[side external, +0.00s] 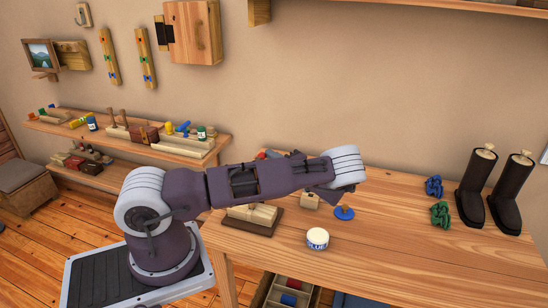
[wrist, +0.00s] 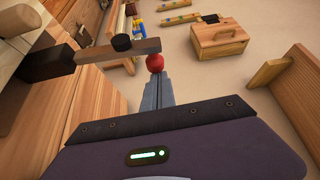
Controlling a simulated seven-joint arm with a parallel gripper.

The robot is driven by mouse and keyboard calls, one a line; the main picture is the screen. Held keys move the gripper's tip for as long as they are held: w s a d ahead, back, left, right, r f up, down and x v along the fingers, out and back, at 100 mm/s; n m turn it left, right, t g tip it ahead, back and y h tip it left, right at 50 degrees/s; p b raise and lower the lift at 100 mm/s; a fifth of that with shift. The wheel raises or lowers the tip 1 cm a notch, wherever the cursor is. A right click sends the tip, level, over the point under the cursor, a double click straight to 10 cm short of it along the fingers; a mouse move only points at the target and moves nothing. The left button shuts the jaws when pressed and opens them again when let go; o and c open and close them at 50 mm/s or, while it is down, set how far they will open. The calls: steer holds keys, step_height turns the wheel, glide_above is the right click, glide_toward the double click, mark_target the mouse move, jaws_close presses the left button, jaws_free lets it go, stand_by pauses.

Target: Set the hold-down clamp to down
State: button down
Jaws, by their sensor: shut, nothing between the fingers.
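In the wrist view, a brown-grey bar (wrist: 97,54) with a black round knob (wrist: 121,43) on it and a dark end piece (wrist: 48,63) at its left looks like part of the hold-down clamp. A red ball (wrist: 155,62) sits by the bar's right end. My gripper (wrist: 158,82) is shut and empty, with its fingertips just below the red ball in the picture; whether they touch it I cannot tell. In the side external view, my arm hides the clamp area and my fingertips cannot be made out.
The wooden table (side external: 420,245) holds a pale block on a dark base (side external: 252,218), a small wooden block (side external: 309,200), a blue piece (side external: 344,213), a white tub (side external: 317,239), and blue (side external: 434,186) and green (side external: 440,214) bundles. Dark boots (side external: 474,190) stand at right. The front right is clear.

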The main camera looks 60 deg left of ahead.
steer(key=s+d+f+n+g+y, duration=0.2)
steer(key=s+d+f+n, duration=0.2)
steer(key=s+d, duration=0.6)
steer(key=shift+f+n, duration=0.3)
steer(key=shift+n, duration=0.8)
steer(key=shift+f, duration=0.1)
stand_by(0.5)
